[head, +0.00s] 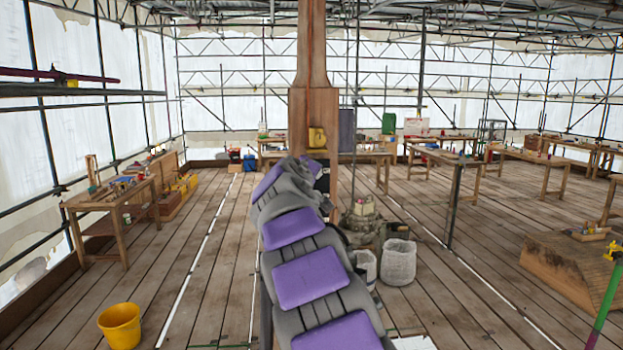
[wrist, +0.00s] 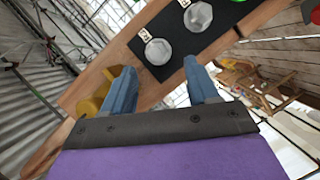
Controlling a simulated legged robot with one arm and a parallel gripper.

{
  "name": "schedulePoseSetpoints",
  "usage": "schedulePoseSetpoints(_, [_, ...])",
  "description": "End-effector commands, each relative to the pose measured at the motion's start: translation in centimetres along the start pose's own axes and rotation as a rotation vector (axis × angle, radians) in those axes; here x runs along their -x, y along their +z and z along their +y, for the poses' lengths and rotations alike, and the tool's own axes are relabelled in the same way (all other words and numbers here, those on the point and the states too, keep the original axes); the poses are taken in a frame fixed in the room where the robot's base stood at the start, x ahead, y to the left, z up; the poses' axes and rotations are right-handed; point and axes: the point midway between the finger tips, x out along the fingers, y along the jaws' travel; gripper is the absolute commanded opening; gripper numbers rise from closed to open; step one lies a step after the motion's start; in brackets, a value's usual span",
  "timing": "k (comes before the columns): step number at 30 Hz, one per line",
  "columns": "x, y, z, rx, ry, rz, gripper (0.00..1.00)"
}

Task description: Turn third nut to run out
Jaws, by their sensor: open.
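In the wrist view, a grey hex nut (wrist: 158,51) sits on a black panel (wrist: 178,68) fixed to a wooden board. A second grey hex nut (wrist: 198,17) is farther up the panel. Each has a small white label beside it, too small to read, so I cannot tell which is the third. My gripper (wrist: 160,67) is open, with its two blue fingers apart and nothing between them. The nearer nut shows in the gap just beyond the fingertips, not touched as far as I can see. In the head view my arm reaches toward the wooden post (head: 313,45) and hides the gripper.
A yellow object (wrist: 92,100) is beside the left finger, and part of a green object (wrist: 241,3) shows at the panel's far end. A yellow bucket (head: 120,326) and white bins (head: 398,262) stand on the floor. A workbench (head: 115,205) is at left.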

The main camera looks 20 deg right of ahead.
Motion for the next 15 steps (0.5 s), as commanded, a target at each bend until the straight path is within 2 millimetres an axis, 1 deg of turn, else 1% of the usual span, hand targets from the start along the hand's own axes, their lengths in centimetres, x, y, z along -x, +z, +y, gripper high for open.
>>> schedulePoseSetpoints(1, [0.9,-0.1,0.2,0.0,0.004,0.003,0.59])
schedulePoseSetpoints(5, [2.6,0.0,0.1,0.001,0.003,0.002,0.59])
schedulePoseSetpoints(15, [7.7,-0.2,0.1,0.002,0.003,0.005,0.59])
